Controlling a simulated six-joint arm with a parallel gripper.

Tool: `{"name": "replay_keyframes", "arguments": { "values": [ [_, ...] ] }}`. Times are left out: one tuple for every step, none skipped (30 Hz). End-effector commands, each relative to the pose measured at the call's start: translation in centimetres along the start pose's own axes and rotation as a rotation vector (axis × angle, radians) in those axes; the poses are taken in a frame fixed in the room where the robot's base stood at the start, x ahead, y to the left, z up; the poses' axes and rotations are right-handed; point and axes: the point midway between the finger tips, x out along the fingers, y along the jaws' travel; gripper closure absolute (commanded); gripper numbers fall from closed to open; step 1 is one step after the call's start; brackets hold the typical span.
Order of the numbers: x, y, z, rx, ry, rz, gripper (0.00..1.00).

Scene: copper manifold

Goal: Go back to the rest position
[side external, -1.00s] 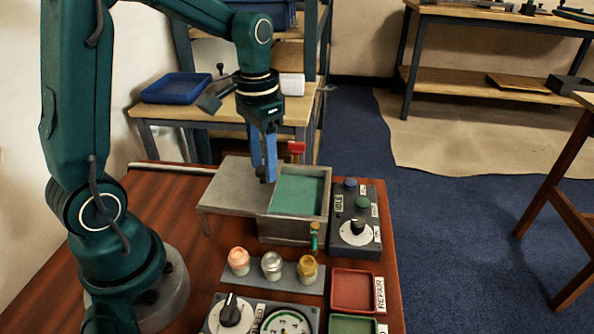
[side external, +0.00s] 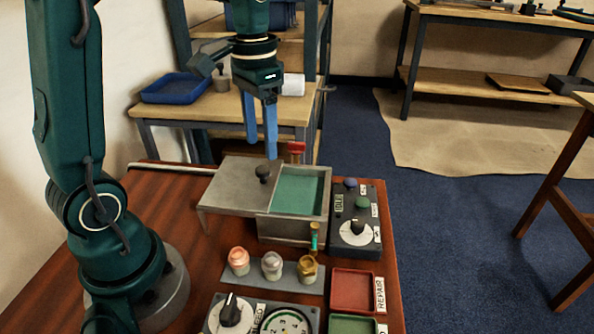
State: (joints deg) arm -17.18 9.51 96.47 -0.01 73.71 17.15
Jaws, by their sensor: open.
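My gripper (side external: 262,142) has two blue fingers, parted and pointing down with nothing between them. It hangs in the air above and behind a grey metal lid (side external: 235,188). The lid has a dark round knob (side external: 263,172), and the fingertips are apart from it. The lid lies beside the open part of a grey box (side external: 290,231) with a green interior (side external: 298,192).
A control box (side external: 356,222) with buttons and a dial stands right of the grey box. A rack (side external: 283,282) with three capped jars is in front. A red tray (side external: 352,290) and a green tray (side external: 352,325) lie at the front right. A red-topped item (side external: 296,150) stands behind the box.

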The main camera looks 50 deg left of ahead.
Motion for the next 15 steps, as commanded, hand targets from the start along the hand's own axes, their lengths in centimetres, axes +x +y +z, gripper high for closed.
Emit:
{"name": "replay_keyframes", "arguments": {
  "values": [
    [0.0, 0.0, 0.0, 0.0, 0.0, 0.0, 0.37],
    [0.0, 0.0, 0.0, 0.0, 0.0, 0.0, 0.37],
    [0.0, 0.0, 0.0, 0.0, 0.0, 0.0, 0.37],
    [0.0, 0.0, 0.0, 0.001, 0.0, 0.0, 0.37],
    [0.0, 0.1, 0.0, 0.004, 0.002, 0.0, 0.37],
    [-0.3, 0.2, -0.1, 0.01, 0.011, -0.003, 0.37],
    [-0.6, 0.4, -0.1, 0.016, 0.022, -0.006, 0.37],
    [-1.0, 0.6, -0.1, 0.024, 0.037, -0.011, 0.37],
    [-1.5, 1.0, 0.1, 0.036, 0.054, -0.015, 0.37],
    [-1.9, 1.3, 0.4, 0.046, 0.069, -0.019, 0.37],
    [-2.3, 1.7, 0.7, 0.059, 0.084, -0.023, 0.37],
    [-2.8, 2.3, 1.3, 0.074, 0.11, -0.029, 0.37],
    [-3.2, 2.8, 1.8, 0.084, 0.13, -0.033, 0.37],
    [-3.5, 3.2, 2.3, 0.093, 0.152, -0.036, 0.37],
    [-3.8, 3.8, 3.0, 0.102, 0.183, -0.041, 0.37]
  ]
}}
